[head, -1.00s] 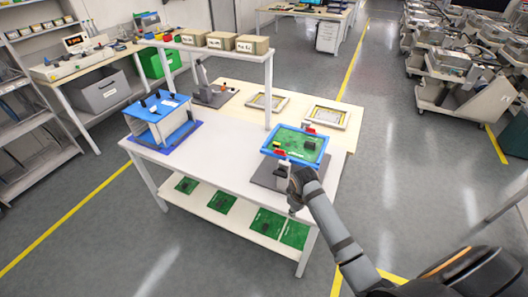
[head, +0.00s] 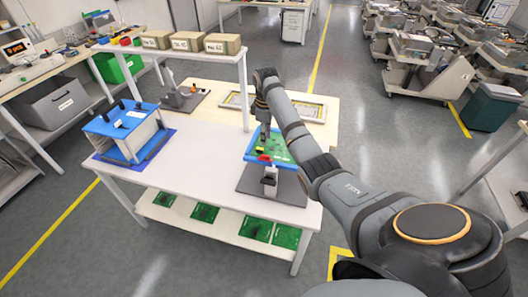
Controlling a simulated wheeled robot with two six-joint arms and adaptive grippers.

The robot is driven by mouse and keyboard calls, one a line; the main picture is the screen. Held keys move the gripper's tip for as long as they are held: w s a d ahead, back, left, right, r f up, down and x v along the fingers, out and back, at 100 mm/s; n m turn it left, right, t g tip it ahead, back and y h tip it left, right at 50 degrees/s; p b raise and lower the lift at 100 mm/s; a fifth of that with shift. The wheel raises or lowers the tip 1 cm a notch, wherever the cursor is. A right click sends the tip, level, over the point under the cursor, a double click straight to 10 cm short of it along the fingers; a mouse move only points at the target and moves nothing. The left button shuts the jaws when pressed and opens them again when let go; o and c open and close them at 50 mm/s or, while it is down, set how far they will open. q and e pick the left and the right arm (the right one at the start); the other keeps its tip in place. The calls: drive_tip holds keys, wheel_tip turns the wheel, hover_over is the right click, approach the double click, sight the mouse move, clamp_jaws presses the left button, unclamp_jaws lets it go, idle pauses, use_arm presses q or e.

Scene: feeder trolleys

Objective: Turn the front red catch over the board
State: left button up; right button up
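The green board (head: 280,143) lies in a blue frame (head: 250,157) on a grey stand at the right of the white table. The front red catch (head: 264,158) is at the frame's near edge. It is too small to tell whether it is turned over the board. My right arm comes in from the lower right and bends down over the board. My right gripper (head: 263,142) points down just behind the front catch; its fingers are too small to tell open from shut, or touching from apart. My arm hides the board's right part and the back catch. My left gripper is out of view.
A blue-topped fixture (head: 122,120) stands at the table's left. A raised shelf (head: 190,55) with cardboard boxes stands behind it. A framed tray (head: 310,108) lies at the back right. Green boards lie on the lower shelf. The white tabletop (head: 195,150) between fixture and stand is clear.

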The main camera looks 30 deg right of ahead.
drive_tip(key=p, duration=0.2)
hover_over(265, 156)
wheel_tip(265, 156, down, 6)
drive_tip(key=shift+r, duration=0.1)
wheel_tip(265, 156, down, 4)
drive_tip(key=shift+w+d+r, duration=0.1)
drive_tip(key=shift+r, duration=0.05)
drive_tip(key=shift+c, duration=0.3)
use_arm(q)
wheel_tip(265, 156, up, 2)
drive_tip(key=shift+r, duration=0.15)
use_arm(e)
clamp_jaws()
